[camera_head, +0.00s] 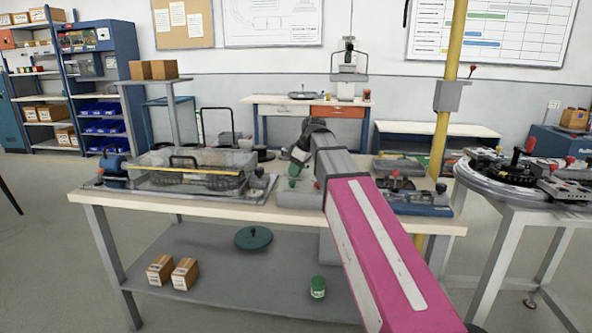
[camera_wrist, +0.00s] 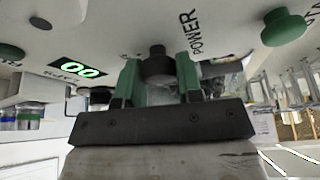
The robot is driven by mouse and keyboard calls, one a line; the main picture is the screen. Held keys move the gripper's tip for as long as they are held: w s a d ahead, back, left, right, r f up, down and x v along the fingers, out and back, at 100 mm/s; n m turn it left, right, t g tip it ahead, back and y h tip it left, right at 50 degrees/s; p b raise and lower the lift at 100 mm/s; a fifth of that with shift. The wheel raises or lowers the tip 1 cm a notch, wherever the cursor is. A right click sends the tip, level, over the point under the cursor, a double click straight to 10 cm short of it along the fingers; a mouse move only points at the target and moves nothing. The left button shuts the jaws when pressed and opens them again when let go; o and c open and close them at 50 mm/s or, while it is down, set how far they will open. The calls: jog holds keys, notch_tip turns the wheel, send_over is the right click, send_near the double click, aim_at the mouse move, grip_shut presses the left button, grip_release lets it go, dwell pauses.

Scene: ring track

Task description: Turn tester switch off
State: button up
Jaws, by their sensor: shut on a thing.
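The tester (camera_wrist: 120,20) is a pale panel that fills the top of the wrist view. It has a lit green display (camera_wrist: 77,70) reading "00" and a "POWER" label. Below and left of the label is a black switch knob (camera_wrist: 157,66). My gripper (camera_wrist: 159,76) has two green fingers, one on each side of this knob, shut on it. In the head view the tester's grey body (camera_head: 296,196) is on the workbench, with my gripper (camera_head: 297,162) just above it. The arm hides part of the tester there. The knob's exact turn angle is hard to tell.
A green button (camera_wrist: 283,27) sits on the panel, right of the label. On the workbench (camera_head: 230,208), a clear-lidded case (camera_head: 190,172) stands left of the tester and a blue device (camera_head: 420,203) right. A round track table (camera_head: 510,190) stands at the right.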

jog(key=m+t+h, duration=0.1)
jog(key=m, duration=0.2)
jog(key=m+t, duration=0.1)
jog(key=m, duration=0.2)
jog(key=shift+m+h, duration=0.3)
jog(key=shift+h, duration=0.1)
jog(key=m+h, duration=0.1)
jog(key=m, duration=0.2)
jog(key=m+h, duration=0.1)
jog(key=m, duration=0.2)
jog(key=shift+m+t, duration=0.3)
jog(key=shift+h, duration=0.3)
jog(key=o, duration=0.9)
jog(key=v, duration=1)
jog(key=shift+s+r, duration=0.1)
jog(key=shift+r, duration=0.3)
